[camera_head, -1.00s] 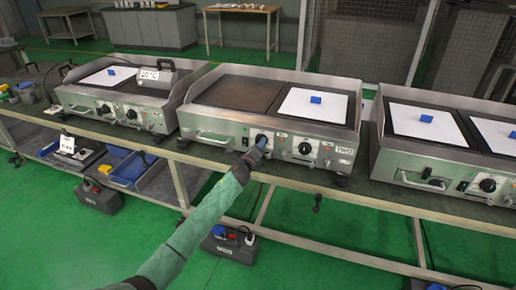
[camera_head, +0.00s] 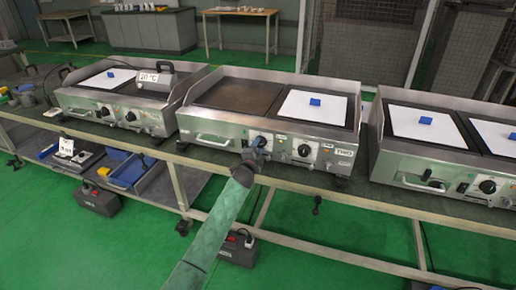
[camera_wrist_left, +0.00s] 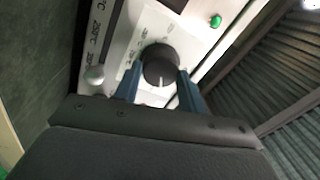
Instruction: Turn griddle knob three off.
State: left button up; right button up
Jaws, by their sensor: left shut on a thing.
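The middle griddle, labelled TWO, has two black knobs on its steel front panel. My left gripper (camera_head: 257,146) is at the left of these, reaching up from below. In the left wrist view this black round knob (camera_wrist_left: 160,62) sits between the two blue fingers of my left gripper (camera_wrist_left: 160,88), which are closed on its sides. A white line on the knob points down toward the gripper in that view. In the head view the gripper partly hides the knob (camera_head: 261,138). The right knob (camera_head: 304,150) of this griddle is free. My right gripper is not in view.
A green light (camera_wrist_left: 215,21) and a pale round button (camera_wrist_left: 94,74) flank the held knob. Other griddles stand left (camera_head: 112,110) and right (camera_head: 420,165) on the same bench. Blue blocks lie on white sheets on top. A blue bin (camera_head: 130,172) sits on the lower shelf.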

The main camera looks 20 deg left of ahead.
pick_arm(q)
jog(key=shift+n, duration=1.1)
jog(key=n+p, duration=0.2)
jog(key=n, duration=0.3)
jog(key=n+y+p, duration=0.1)
jog(key=n+p, duration=0.1)
jog(key=n, duration=0.3)
jog(key=shift+g, duration=0.4)
jog(key=shift+n, duration=0.5)
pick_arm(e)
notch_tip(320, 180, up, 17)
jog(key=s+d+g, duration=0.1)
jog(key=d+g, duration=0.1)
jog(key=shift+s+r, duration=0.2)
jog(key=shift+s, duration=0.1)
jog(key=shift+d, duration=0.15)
pick_arm(q)
jog(key=o, duration=1)
jog(key=shift+c, duration=0.2)
